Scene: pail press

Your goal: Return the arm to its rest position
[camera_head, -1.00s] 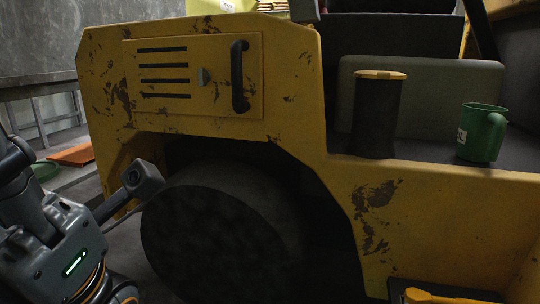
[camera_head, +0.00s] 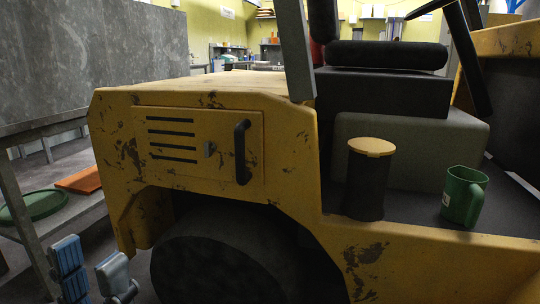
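My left gripper (camera_head: 92,262) shows at the bottom left. Its two fingers point upward and stand apart, one with a blue ribbed pad, with nothing between them. It is in front of and left of the yellow vehicle (camera_head: 222,101), near its dark wheel. The rest of my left arm is below the picture. My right gripper is not in view.
A dark canister with a yellow lid (camera_head: 368,185) and a green mug (camera_head: 464,197) stand on the vehicle's deck at right. A green round tray (camera_head: 33,206) and an orange flat item (camera_head: 80,180) lie on a low grey shelf at left.

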